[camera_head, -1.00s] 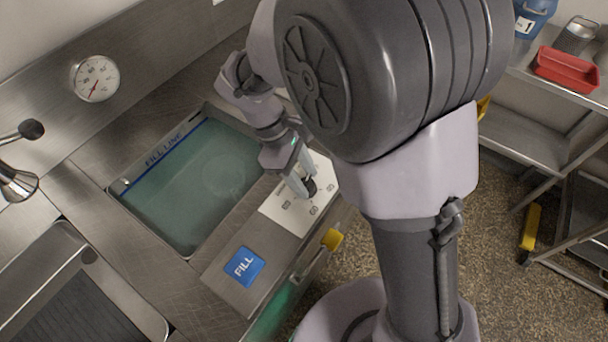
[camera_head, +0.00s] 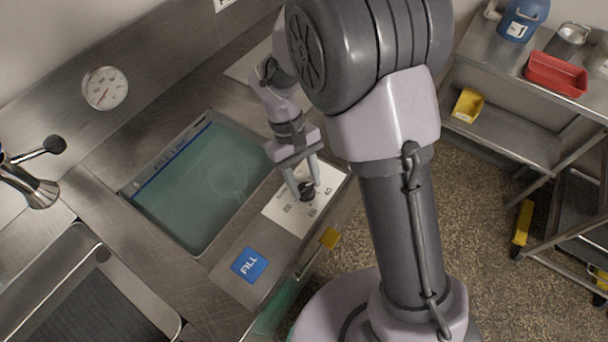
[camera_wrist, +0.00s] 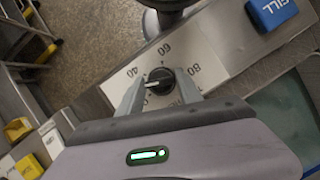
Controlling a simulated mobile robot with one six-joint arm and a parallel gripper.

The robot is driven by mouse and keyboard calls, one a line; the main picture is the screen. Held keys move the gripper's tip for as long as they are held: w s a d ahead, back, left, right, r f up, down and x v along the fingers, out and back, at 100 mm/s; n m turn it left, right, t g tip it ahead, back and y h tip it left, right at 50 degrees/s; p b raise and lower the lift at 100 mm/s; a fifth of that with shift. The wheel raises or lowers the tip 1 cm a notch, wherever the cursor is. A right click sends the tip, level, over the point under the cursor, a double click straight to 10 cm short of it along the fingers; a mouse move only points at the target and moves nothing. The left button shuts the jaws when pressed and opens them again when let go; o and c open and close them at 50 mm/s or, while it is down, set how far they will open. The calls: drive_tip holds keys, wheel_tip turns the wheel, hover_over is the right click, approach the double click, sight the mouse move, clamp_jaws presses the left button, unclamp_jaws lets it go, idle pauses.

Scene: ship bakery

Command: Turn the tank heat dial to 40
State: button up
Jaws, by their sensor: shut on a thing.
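The tank heat dial (camera_head: 306,192) is a black knob on a white plate (camera_wrist: 213,55) marked 40, 60 and 80, beside the tank (camera_head: 190,183). It also shows in the wrist view (camera_wrist: 165,79), where its white pointer line points left, close to the 40 mark and slightly below it. My gripper (camera_head: 303,190) reaches down over the plate and is shut on the dial, one finger on each side; both fingers show in the wrist view (camera_wrist: 160,88). Lettering at the plate's lower edge is partly hidden by my gripper.
A blue FILL button (camera_head: 249,265) lies on the same panel. A round gauge (camera_head: 105,88) is on the back wall. A faucet (camera_head: 38,188) stands at left. A shelf at right holds a red tray (camera_head: 556,74).

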drive_tip(key=m+y, duration=0.1)
drive_tip(key=m, duration=0.2)
drive_tip(key=m+y+p, duration=0.1)
drive_tip(key=m, duration=0.2)
drive_tip(key=shift+d, duration=0.15)
drive_tip(key=shift+m+g, duration=0.3)
idle(0.4)
drive_tip(key=o, duration=1.4)
drive_tip(key=p+v, duration=0.2)
drive_tip(key=v, duration=0.3)
drive_tip(key=p+v, duration=0.2)
drive_tip(key=v, duration=0.4)
drive_tip(key=p+v, duration=0.2)
drive_tip(key=v, duration=0.4)
drive_tip(key=shift+d+r+p, duration=0.25)
drive_tip(key=shift+d+p, duration=0.1)
